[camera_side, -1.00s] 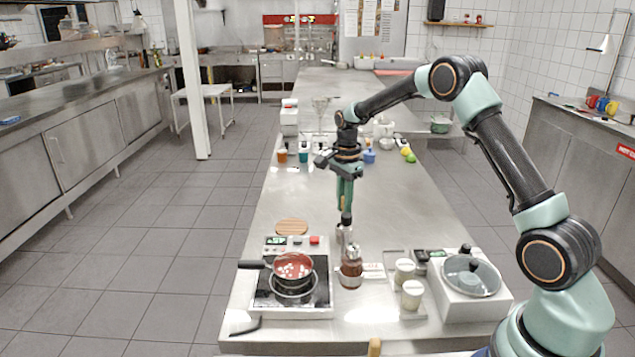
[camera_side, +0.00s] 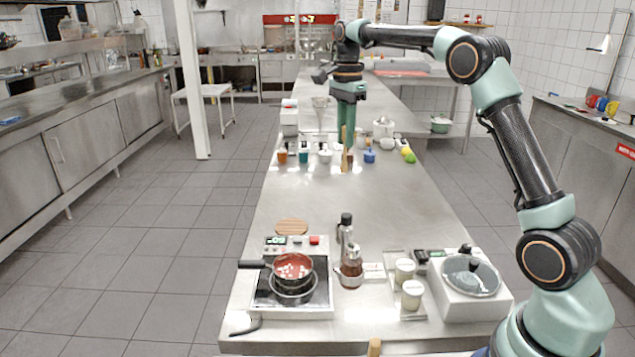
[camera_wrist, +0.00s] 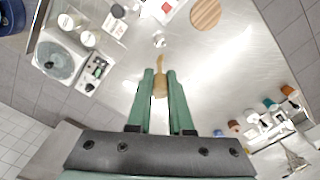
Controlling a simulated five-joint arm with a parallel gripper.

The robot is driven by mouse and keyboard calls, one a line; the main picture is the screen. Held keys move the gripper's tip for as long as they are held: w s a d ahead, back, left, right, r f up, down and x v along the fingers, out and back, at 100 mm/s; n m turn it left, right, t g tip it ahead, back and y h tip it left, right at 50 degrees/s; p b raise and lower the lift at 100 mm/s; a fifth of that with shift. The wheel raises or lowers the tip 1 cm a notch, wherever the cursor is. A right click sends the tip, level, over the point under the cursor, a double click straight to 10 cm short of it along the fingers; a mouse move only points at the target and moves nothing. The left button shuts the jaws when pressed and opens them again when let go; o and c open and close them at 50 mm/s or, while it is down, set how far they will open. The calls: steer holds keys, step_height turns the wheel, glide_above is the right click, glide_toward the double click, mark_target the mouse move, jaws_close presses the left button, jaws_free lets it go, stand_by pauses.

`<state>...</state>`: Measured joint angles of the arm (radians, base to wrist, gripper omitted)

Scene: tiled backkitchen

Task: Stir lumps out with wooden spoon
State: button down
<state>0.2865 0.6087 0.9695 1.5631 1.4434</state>
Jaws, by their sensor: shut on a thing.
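My gripper (camera_side: 346,150) is raised high above the steel table. Its green fingers are shut on the wooden spoon (camera_wrist: 160,80), whose pale brown wood shows between the fingertips in the wrist view. The spoon is well away from the pot.
A black-capped metal bottle (camera_side: 346,228) and a brown glass jar (camera_side: 352,268) stand right of the pot. A round wooden board (camera_side: 291,226) lies behind the burner. The table's middle is clear.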

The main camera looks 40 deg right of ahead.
steer(key=s+a+f, duration=0.2)
steer(key=a+f, duration=0.3)
steer(key=a, duration=0.5)
steer(key=s+a+f, duration=0.2)
steer(key=a+f, duration=0.3)
steer(key=a, duration=0.5)
step_height(320, 180, down, 6)
steer(key=shift+a, duration=0.2)
